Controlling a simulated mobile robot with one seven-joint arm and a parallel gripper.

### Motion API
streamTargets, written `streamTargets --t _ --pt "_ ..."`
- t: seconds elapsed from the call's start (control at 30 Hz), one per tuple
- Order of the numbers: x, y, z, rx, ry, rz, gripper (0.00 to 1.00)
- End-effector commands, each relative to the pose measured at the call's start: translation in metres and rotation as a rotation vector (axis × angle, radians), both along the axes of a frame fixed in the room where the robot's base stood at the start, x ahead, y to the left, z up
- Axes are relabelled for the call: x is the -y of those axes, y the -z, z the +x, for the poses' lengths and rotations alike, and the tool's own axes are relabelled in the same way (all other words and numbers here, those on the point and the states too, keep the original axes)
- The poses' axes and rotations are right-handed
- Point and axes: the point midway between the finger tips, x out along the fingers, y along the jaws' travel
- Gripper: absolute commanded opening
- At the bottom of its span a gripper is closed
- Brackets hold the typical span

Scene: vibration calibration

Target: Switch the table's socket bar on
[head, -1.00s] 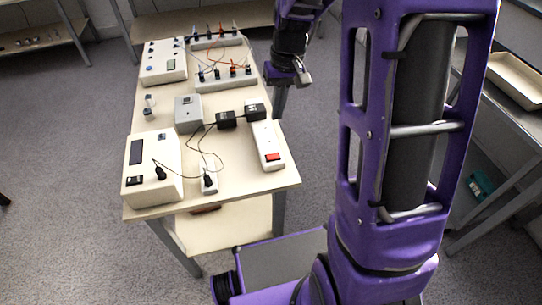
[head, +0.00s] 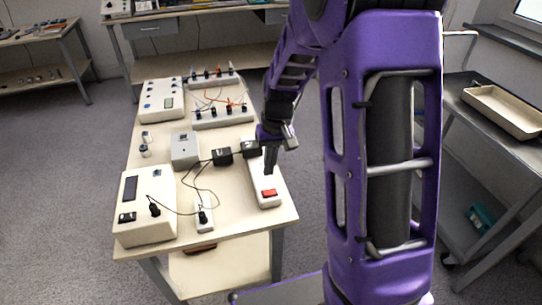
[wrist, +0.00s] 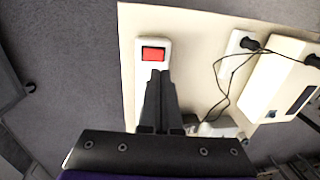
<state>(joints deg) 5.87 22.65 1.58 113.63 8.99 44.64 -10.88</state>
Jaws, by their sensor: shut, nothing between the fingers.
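The white socket bar (head: 264,200) lies along the right edge of the table (head: 232,228), with a red rocker switch (head: 269,193) near its front end. Black plugs sit at its far end. My gripper (head: 269,172) is shut and empty, pointing down over the bar just behind the switch. In the wrist view the closed fingertips (wrist: 160,74) end close beside the red switch (wrist: 153,54) and cover part of the bar (wrist: 139,62). I cannot tell whether they touch the bar.
On the table stand a white device with a dark display (head: 143,208), a grey box (head: 184,149), a small white socket block (head: 204,215) and black cables. Terminal strips with wires (head: 223,118) are farther back. A shelf with a tray (head: 503,110) is at right.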

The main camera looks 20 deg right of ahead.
Motion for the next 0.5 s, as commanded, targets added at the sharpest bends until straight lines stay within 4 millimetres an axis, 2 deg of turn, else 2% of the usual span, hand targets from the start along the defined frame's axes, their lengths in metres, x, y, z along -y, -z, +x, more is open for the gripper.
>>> streamTargets --t 0.03,0.2,0.3,0.5 --pt "-0.002 0.014 -0.001 -0.005 -0.001 0.001 0.0" --pt "-0.006 0.045 -0.001 -0.003 0.0 0.001 0.0" --pt "-0.007 0.057 -0.001 -0.002 0.0 0.001 0.0" --pt "-0.009 0.068 0.0 -0.001 0.0 0.001 0.0"
